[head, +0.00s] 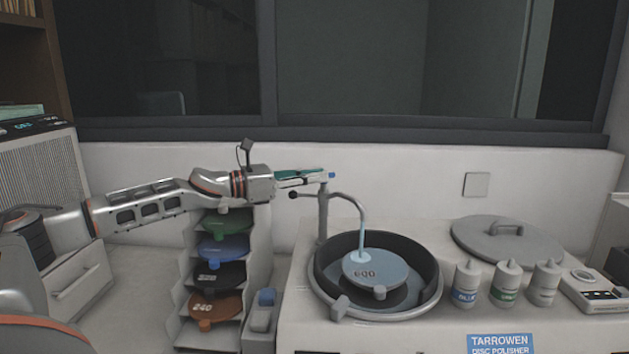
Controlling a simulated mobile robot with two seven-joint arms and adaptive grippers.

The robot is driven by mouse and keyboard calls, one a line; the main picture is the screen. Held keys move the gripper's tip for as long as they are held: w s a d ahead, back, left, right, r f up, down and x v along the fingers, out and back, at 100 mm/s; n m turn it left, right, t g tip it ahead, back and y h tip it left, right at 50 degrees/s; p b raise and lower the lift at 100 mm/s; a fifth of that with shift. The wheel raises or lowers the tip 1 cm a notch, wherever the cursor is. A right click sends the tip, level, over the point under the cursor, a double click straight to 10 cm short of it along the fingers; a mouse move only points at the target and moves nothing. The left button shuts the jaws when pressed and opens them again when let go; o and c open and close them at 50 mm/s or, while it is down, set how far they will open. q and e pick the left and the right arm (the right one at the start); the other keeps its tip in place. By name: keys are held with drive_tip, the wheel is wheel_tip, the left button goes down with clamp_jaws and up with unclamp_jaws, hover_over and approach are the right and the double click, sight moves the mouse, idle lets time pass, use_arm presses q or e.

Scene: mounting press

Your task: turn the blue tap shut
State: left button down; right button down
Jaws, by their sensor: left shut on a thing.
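The blue tap (331,175) shows as a small blue tip at the top of the metal tap post, behind the polisher bowl. My left gripper (322,175) reaches in from the left and is shut on the tap; its fingers hide most of the handle. A curved spout (352,203) runs from the post over the bowl, and a pale blue stream (362,240) falls from it onto the disc marked 600 (376,270). My right gripper is out of view.
The black polisher bowl (428,274) stands below the spout. Several bottles, one of them a blue-labelled bottle (465,283), and a grey lid (490,250) are to its right. A rack (258,243) of coloured discs stands below my left arm. A wall and window are close behind.

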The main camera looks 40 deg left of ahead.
use_arm(q)
drive_tip(key=shift+w+a+f, duration=0.1)
drive_tip(key=shift+m+g+h+b, duration=0.5)
drive_tip(key=shift+h+b, duration=0.05)
drive_tip(key=shift+h, duration=0.05)
drive_tip(key=shift+w+a+m+g+h+b, duration=0.15)
drive_tip(key=shift+w+m+g+h+b, duration=0.05)
drive_tip(key=shift+m+g+h+b, duration=0.65)
drive_tip(key=shift+w+a+m+g+h+b, duration=0.1)
drive_tip(key=shift+m+g+h+b, duration=0.4)
drive_tip(key=shift+m+g+h, duration=0.5)
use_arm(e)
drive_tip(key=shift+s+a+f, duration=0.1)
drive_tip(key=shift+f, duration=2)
use_arm(q)
drive_tip(key=shift+g, duration=0.35)
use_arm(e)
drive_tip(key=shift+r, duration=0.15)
use_arm(q)
drive_tip(key=c, duration=2.2)
unclamp_jaws()
